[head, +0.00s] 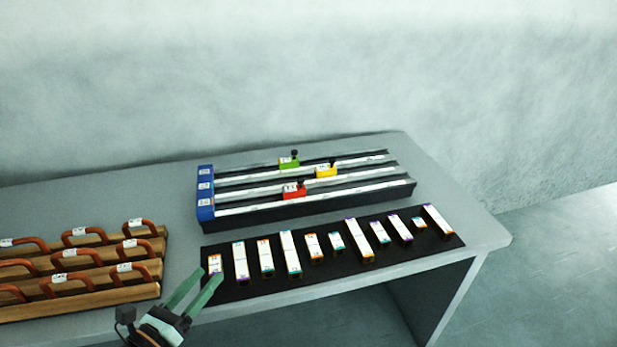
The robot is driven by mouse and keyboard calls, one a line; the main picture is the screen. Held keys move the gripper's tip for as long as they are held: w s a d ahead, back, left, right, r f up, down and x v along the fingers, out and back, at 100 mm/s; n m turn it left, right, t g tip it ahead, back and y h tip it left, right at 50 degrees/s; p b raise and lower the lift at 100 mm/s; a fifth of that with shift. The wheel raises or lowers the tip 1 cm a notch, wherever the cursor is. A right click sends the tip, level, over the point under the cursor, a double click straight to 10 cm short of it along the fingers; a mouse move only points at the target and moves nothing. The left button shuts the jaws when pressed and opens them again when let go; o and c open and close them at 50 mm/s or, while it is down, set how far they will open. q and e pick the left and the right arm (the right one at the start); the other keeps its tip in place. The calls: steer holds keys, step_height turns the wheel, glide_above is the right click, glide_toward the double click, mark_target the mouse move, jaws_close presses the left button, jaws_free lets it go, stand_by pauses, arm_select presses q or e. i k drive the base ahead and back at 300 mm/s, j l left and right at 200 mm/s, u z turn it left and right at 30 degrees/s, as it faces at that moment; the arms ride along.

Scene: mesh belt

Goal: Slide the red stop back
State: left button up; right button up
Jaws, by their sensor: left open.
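The red stop (294,190) sits on the nearest rail of the dark track unit (345,205), left of the rail's middle, with a small black knob on top. A yellow stop (326,171) sits on the middle rail and a green stop (288,162) on the farthest rail. Blue end blocks (205,193) with white labels close the rails' left end. My left gripper (200,283) is open and empty, near the table's front edge. It is well in front of and left of the red stop, apart from it. My right gripper is not in view.
A black mat (225,290) with several labelled blocks lies between my left gripper and the track unit. Wooden racks with orange handles (140,246) stand at the left. The table (480,233) is bare at its right end; a wall rises behind.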

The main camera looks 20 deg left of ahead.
mark_target(297, 191)
steer(key=i+l, duration=0.15)
steer(key=i, duration=0.3)
steer(key=i+l, duration=0.15)
steer(key=i, duration=0.3)
